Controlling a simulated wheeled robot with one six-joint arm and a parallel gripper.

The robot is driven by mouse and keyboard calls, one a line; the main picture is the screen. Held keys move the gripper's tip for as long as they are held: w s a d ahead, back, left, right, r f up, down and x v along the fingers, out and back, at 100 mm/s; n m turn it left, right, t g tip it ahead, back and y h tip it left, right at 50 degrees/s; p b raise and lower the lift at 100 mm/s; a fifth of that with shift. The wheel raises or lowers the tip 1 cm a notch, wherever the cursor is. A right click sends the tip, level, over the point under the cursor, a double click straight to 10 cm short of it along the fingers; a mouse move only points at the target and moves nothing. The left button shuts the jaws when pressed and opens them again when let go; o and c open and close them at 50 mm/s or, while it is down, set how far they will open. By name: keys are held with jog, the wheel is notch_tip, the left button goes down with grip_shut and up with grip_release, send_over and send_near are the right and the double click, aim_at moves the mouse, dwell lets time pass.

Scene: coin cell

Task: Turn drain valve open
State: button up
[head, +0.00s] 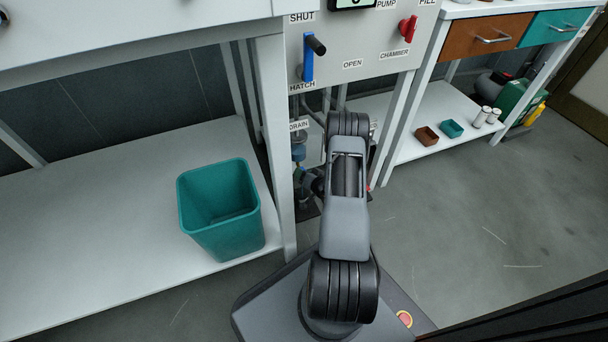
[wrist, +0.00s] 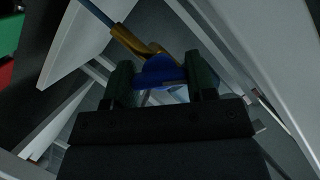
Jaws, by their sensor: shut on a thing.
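The drain valve's blue handle (wrist: 158,72) is between the two fingers of my gripper (wrist: 162,85) in the wrist view, and the fingers are shut on it. A brass valve body (wrist: 135,42) with a thin blue pipe (wrist: 97,15) shows just beyond the handle. In the head view a "DRAIN" label (head: 299,125) marks the valve area below the panel. Blue and dark pipe parts (head: 299,152) show under that label. My arm hides much of this spot in the head view, and my gripper's fingers are hidden there. I cannot tell the valve's exact angle.
The panel (head: 365,50) above carries a blue hatch lever (head: 308,62) and a red chamber knob (head: 407,29). A teal bin (head: 222,210) stands on the low white shelf (head: 90,230) at left. Table legs frame the narrow space around my arm. Open floor (head: 480,220) lies at right.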

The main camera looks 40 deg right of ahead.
jog(key=m+t, duration=0.1)
jog(key=m, duration=0.1)
jog(key=m+y, duration=0.1)
jog(key=m, duration=0.1)
jog(key=shift+f+t+y, duration=0.1)
jog(key=shift+t+y, duration=0.2)
jog(key=shift+t, duration=0.1)
jog(key=m+t, duration=0.1)
jog(key=m, duration=0.3)
jog(key=shift+y, duration=0.4)
jog(key=shift+d+m+t, duration=0.1)
jog(key=shift+m+t, duration=0.2)
jog(key=o, duration=0.9)
jog(key=shift+o, duration=0.2)
jog(key=s+d+p, duration=0.1)
jog(key=s+p, duration=0.3)
jog(key=s, duration=0.9)
jog(key=shift+s+d, duration=0.4)
jog(key=shift+f, duration=0.1)
